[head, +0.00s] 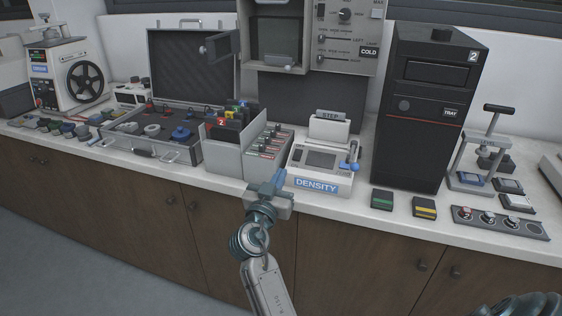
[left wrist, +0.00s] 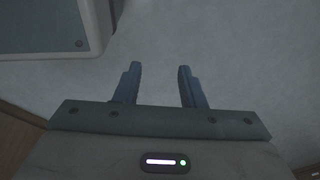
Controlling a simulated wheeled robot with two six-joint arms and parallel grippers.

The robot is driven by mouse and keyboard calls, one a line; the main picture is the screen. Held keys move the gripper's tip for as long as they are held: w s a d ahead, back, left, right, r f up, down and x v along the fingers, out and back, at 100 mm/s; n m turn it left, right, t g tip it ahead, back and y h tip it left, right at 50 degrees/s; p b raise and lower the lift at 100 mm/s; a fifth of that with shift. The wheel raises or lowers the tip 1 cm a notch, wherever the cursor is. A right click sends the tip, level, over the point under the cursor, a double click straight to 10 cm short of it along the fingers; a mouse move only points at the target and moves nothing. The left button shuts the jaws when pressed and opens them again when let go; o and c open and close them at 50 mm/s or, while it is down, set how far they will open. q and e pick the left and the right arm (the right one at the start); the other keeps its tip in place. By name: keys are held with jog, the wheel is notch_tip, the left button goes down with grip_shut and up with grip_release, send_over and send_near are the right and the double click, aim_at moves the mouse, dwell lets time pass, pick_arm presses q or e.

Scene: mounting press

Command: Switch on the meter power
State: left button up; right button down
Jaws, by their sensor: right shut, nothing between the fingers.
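The meter (head: 318,186) is a white box labelled DENSITY on the counter, in the middle of the head view. It has a dark screen (head: 320,159), a blue-knobbed part (head: 352,166) on its right side and a STEP card on top. The screen looks unlit.
A rack of labelled slots (head: 266,150) stands close left of the meter, beside an open case (head: 158,149). A tall black tower (head: 415,130) stands to the right. Green-striped (head: 382,200) and yellow-striped (head: 424,208) blocks lie near the counter's front edge.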

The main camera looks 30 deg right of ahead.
aim_at(293, 172)
jog(key=shift+s+d, duration=0.1)
